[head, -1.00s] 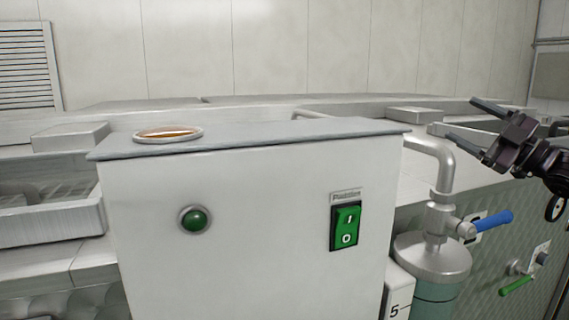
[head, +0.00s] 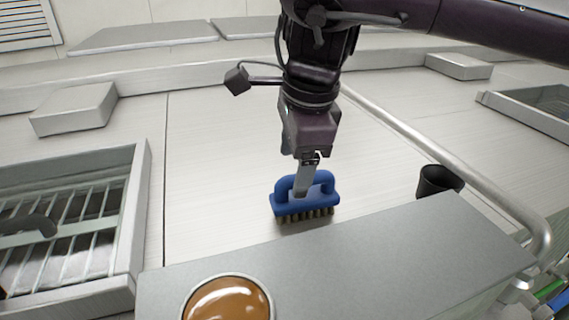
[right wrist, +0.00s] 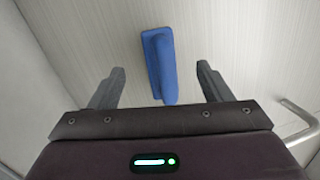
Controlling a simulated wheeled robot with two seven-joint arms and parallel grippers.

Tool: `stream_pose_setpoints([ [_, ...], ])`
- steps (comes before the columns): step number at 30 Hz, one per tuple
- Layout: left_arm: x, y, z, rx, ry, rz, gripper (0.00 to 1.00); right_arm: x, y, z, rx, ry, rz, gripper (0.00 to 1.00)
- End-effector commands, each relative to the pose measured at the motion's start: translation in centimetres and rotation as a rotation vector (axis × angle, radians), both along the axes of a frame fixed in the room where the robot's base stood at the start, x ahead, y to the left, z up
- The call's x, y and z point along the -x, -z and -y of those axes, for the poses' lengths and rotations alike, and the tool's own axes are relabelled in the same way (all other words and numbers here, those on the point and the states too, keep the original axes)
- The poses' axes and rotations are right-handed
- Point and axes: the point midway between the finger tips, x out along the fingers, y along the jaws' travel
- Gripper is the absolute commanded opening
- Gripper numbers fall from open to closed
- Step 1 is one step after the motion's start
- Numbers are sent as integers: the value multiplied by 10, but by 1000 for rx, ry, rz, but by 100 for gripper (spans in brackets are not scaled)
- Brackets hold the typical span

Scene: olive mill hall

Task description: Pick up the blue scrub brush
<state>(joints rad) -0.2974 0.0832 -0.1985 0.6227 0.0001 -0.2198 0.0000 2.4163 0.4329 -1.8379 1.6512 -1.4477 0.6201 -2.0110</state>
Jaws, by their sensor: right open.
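The blue scrub brush (head: 318,200) stands bristles down on the pale metal counter, its arched handle on top, just behind the grey cabinet top in the head view. My right gripper (head: 303,188) reaches down from above to the brush's handle, and its finger overlaps the handle in that view. In the right wrist view the brush (right wrist: 159,62) shows between the two spread fingers of the gripper (right wrist: 158,82), with space on both sides. The gripper is open, not closed on the brush. My left gripper is not in view.
A black cup (head: 438,181) and a metal pipe (head: 450,165) are right of the brush. A basin with a grate (head: 142,215) is at left.

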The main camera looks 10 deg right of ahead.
Motion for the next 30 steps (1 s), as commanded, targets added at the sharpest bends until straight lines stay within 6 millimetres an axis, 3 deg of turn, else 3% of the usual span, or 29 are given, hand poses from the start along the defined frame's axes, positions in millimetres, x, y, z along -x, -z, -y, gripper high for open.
stream_pose_setpoints([
  [4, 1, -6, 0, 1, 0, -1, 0, 2, 3, 18, 80, -36, 0, 72],
  [11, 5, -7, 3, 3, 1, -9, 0, -3, 28, 20, 85, -39, -4, 72],
  [21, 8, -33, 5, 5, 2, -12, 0, -14, 70, 27, 85, -39, -3, 72],
  [30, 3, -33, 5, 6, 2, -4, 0, -16, 78, 26, 83, -38, 2, 72],
])
